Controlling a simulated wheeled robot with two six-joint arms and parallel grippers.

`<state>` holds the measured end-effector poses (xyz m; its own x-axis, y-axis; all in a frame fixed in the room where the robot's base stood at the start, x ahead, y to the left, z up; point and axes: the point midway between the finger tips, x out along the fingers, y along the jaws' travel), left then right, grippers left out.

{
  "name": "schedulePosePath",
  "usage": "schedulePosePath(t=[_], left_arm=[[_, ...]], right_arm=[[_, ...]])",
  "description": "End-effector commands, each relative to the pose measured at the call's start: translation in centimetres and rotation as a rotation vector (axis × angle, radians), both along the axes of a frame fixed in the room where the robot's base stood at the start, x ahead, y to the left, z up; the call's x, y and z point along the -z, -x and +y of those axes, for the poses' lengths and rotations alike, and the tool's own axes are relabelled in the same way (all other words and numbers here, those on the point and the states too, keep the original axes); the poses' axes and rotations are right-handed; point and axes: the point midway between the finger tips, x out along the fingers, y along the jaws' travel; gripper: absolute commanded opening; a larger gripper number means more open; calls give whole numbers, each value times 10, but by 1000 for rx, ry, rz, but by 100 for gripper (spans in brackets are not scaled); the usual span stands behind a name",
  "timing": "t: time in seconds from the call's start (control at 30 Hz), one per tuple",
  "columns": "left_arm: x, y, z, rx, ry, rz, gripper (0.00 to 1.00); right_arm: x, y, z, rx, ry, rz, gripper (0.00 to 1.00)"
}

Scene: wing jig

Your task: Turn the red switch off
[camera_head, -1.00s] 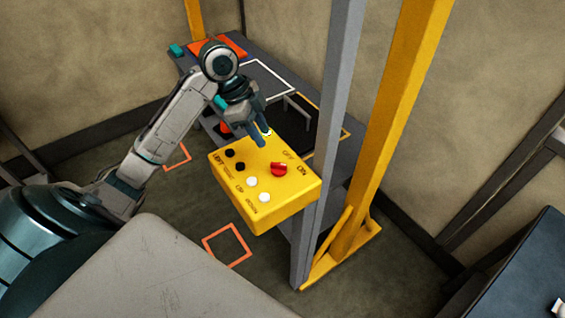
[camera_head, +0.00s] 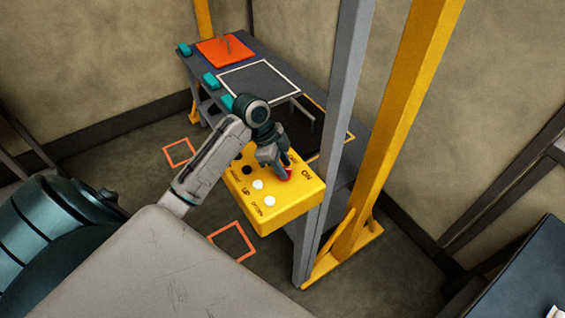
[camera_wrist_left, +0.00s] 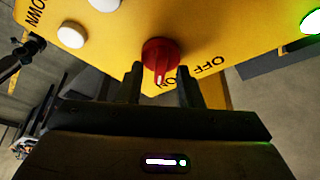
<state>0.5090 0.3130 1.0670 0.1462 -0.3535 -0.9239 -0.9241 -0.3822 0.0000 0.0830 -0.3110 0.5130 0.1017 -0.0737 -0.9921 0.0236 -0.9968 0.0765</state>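The red switch (camera_head: 290,176) is a round knob on top of the yellow control box (camera_head: 290,205). In the head view my left gripper (camera_head: 281,172) is at it and hides part of it. In the left wrist view the red switch (camera_wrist_left: 160,56) sits between the tips of my left gripper (camera_wrist_left: 160,72), which is open with a finger on each side. I cannot tell if the fingers touch it. The knob's white mark points down in that view, toward partly hidden lettering; OFF is to its right. My right gripper is not in view.
White buttons (camera_head: 268,199) and a black button (camera_head: 247,170) are on the box near the switch. A grey post (camera_head: 338,130) and a yellow post (camera_head: 400,130) stand to the right. A grey table (camera_head: 255,52) with an orange plate (camera_head: 226,50) is behind.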

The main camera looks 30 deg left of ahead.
Motion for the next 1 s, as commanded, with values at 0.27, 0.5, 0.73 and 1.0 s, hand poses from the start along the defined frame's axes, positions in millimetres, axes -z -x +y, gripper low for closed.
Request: schedulePosePath(t=[0.27, 0.5, 0.73, 1.0], left_arm=[[0, 0, 0, 0, 0, 0, 0], [0, 0, 0, -14, 0, 0, 0], [0, 1, 0, -100, 0, -1, 0], [-1, 1, -1, -317, 1, -1, 0]], right_arm=[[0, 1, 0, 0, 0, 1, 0], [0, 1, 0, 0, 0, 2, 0], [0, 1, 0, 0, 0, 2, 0], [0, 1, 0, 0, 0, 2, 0]])
